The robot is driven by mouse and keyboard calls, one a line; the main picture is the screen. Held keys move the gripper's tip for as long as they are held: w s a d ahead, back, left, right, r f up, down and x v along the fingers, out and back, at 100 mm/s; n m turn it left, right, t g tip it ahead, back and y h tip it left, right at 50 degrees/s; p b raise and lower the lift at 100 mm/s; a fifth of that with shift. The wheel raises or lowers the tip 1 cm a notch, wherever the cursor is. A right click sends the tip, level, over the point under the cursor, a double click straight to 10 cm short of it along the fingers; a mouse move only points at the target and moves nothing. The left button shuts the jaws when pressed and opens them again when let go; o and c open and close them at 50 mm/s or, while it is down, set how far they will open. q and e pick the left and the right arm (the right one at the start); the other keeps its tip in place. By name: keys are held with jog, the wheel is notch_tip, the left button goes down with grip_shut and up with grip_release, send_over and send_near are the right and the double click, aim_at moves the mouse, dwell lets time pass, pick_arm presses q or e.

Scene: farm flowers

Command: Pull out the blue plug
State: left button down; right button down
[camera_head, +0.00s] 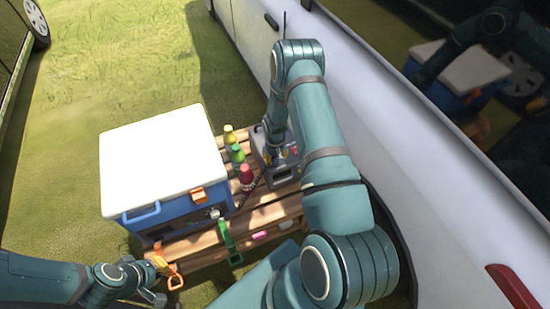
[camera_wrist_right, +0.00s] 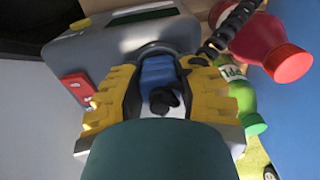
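The blue plug (camera_wrist_right: 158,72) sits at the face of a grey power box (camera_wrist_right: 95,55) in the right wrist view. My right gripper (camera_wrist_right: 158,85) has its yellow fingers on both sides of the plug, apparently closed against it. In the head view, my right gripper (camera_head: 273,156) reaches down over the grey box (camera_head: 284,174), and the arm hides the plug. A black coiled cable (camera_wrist_right: 228,30) shows beside the gripper; its connection to the plug is hidden. My left gripper (camera_head: 140,282) is low at the left, near an orange strap (camera_head: 174,281); its finger opening is unclear.
The boxes stand on a wooden slatted table (camera_head: 190,246). A blue cooler with a white lid (camera_head: 165,155) fills its left side. Several bottles, including a red one (camera_head: 246,174), stand between cooler and grey box. A green strap (camera_head: 226,238) hangs in front. A white vehicle (camera_head: 375,120) borders the right.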

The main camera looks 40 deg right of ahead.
jog(key=shift+r, duration=0.2)
jog(key=shift+r+p, duration=1.7)
jog(key=shift+r, duration=1.1)
